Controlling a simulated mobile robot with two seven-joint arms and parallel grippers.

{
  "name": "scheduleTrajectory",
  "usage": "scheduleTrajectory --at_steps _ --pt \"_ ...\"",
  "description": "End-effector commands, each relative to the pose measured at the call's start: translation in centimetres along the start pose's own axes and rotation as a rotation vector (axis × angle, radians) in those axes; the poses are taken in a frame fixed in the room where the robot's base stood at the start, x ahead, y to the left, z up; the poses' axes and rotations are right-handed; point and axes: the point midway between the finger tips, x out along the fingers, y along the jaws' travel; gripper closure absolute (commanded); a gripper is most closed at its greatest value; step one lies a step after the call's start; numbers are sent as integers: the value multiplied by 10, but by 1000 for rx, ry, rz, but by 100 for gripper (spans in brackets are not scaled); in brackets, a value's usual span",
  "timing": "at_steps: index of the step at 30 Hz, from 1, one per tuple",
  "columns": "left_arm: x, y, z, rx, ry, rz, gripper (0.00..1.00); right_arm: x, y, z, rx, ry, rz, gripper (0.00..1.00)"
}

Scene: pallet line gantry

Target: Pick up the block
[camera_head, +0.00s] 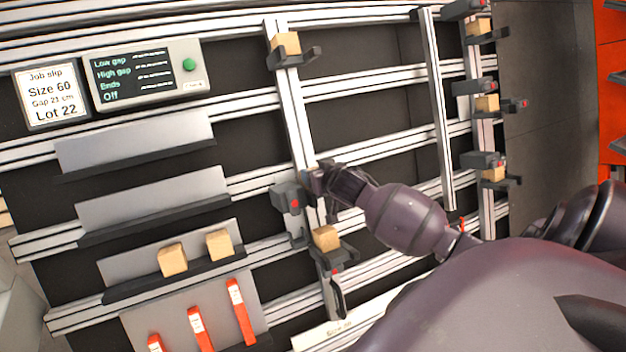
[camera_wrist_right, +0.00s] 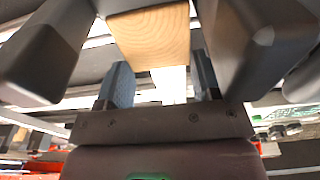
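A wooden block (camera_head: 326,238) sits in a dark grey holder on the middle upright rail, just below my right gripper (camera_head: 325,186) in the head view. The gripper's fingertips are hard to make out there. In the right wrist view my right gripper (camera_wrist_right: 160,82) has its two fingers apart, with pale rail visible between them. A wooden block (camera_wrist_right: 150,36) is just beyond the fingertips, between two large dark grey holder parts. I cannot tell for sure whether it is that same block. My left gripper is out of view.
Another block (camera_head: 286,42) sits higher on that rail. Two blocks lie on a left shelf (camera_head: 190,275), above red-orange clips (camera_head: 240,312). The right upright (camera_head: 480,135) carries several holders with blocks. A control box (camera_head: 148,73) and job slip (camera_head: 50,94) are upper left.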

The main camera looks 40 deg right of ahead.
Motion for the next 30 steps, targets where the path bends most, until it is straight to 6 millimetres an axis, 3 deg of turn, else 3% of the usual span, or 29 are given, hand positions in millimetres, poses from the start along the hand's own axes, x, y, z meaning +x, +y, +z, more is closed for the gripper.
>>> scheduleTrajectory --at_steps 9,14,30 --pt "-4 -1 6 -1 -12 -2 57 0 0 -1 0 0 1 64" --pt "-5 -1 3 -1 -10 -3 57 -5 0 -14 0 3 1 64" --pt "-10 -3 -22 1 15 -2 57 -54 0 -132 -1 5 0 64"
